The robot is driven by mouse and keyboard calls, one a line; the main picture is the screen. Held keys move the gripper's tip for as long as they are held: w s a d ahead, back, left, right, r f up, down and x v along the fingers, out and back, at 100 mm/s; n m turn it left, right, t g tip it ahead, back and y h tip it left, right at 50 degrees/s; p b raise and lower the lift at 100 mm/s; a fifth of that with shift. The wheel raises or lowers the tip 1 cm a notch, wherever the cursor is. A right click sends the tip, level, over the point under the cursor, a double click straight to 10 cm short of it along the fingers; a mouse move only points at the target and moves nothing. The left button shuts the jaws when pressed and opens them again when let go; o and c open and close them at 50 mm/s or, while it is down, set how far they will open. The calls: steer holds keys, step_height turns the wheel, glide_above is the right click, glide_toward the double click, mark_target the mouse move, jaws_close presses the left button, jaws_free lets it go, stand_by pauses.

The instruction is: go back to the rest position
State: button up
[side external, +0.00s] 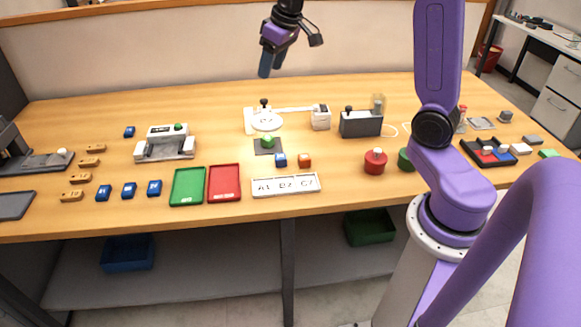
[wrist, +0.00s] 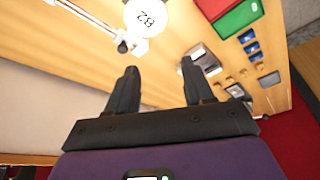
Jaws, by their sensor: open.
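My gripper (side external: 270,66) hangs in the air above the back part of the table (side external: 350,95), well clear of everything on it. In the wrist view my gripper (wrist: 158,72) is open, with its two dark fingers apart and nothing between them. Below it in the side view stands a white device with a round plate (side external: 267,125) and a small dark knob. In the wrist view a round white disc (wrist: 148,18) marked B2 lies beyond the fingers.
A green tray (side external: 187,200) and a red tray (side external: 224,197) lie at the front, beside a white label strip (side external: 285,191). A grey box with a clear part (side external: 361,124) and red button (side external: 375,166) stand to the right. Several blue blocks (side external: 129,191) lie left.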

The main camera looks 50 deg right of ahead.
steer(key=s+a+f+n+g, duration=0.25)
steer(key=s+a+n, duration=0.25)
steer(key=s+a, duration=0.9)
steer(key=s+f+n, duration=0.2)
steer(key=s+n, duration=0.1)
steer(key=s, duration=0.6)
steer(key=s+d+f+n+g, duration=0.1)
steer(key=s+f+n, duration=0.1)
steer(key=s, duration=0.8)
steer(key=shift+d+f+n, duration=0.2)
steer(key=shift+f+n, duration=0.1)
steer(key=shift+n, duration=0.1)
